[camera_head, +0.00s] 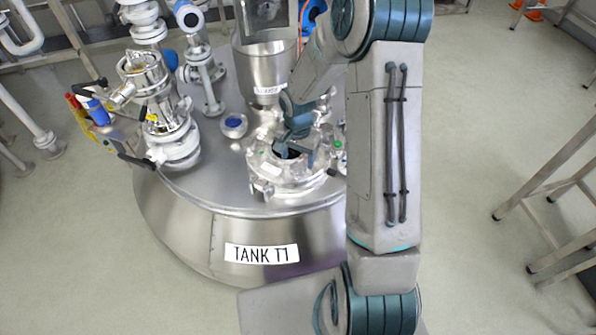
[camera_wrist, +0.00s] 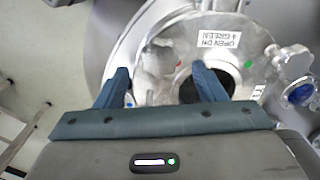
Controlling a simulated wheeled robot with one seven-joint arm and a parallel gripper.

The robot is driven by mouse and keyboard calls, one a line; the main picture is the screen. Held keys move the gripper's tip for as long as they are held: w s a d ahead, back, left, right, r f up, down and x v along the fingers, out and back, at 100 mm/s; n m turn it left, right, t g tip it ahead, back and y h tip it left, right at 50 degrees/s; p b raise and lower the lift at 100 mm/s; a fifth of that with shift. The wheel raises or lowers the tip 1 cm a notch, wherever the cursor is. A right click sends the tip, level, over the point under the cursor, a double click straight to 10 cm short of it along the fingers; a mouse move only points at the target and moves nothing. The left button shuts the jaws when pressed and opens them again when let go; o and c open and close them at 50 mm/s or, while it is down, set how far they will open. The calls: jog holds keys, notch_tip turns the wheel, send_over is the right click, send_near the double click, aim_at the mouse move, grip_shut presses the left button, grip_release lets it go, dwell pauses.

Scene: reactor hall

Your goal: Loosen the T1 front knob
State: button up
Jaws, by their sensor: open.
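Tank T1 (camera_head: 262,252) is a steel vessel with a label on its front. A round metal lid (camera_head: 262,178) with clamps around its rim sits on top. My gripper (camera_head: 295,153) is over this lid, pointing down. In the wrist view the open fingers of my gripper (camera_wrist: 163,82) stand apart above the lid (camera_wrist: 155,48), with no object clearly held between them. The lid carries an "OPEN ON 4 GREEN" label (camera_wrist: 219,41), a green dot (camera_wrist: 247,64) and a red dot. I cannot single out the front knob; my gripper hides part of the rim.
A blue-capped port (camera_head: 234,124) stands left of the lid. White valves and pipes (camera_head: 172,135) rise on the tank's left. A steel hopper (camera_head: 265,70) is behind the lid. A metal frame (camera_head: 545,185) stands at right, with open floor before it.

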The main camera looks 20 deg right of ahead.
aim_at(298, 167)
jog(key=shift+f+m, duration=0.1)
jog(key=shift+m, duration=0.6)
jog(key=shift+f+m+b, duration=0.2)
jog(key=shift+m+b, duration=0.75)
jog(key=shift+m, duration=0.05)
jog(key=m, duration=0.3)
jog(key=m+b, duration=0.1)
jog(key=m, duration=0.1)
jog(key=shift+r, duration=0.25)
jog(key=m, duration=0.1)
jog(key=m+p, duration=0.1)
jog(key=m, duration=0.3)
jog(key=shift+r, duration=0.25)
jog(key=m+p, duration=0.4)
jog(key=m, duration=0.1)
jog(key=shift+m, duration=0.3)
notch_tip(298, 167, down, 6)
jog(key=b, duration=0.3)
jog(key=shift+f+b, duration=0.25)
jog(key=shift+b, duration=0.1)
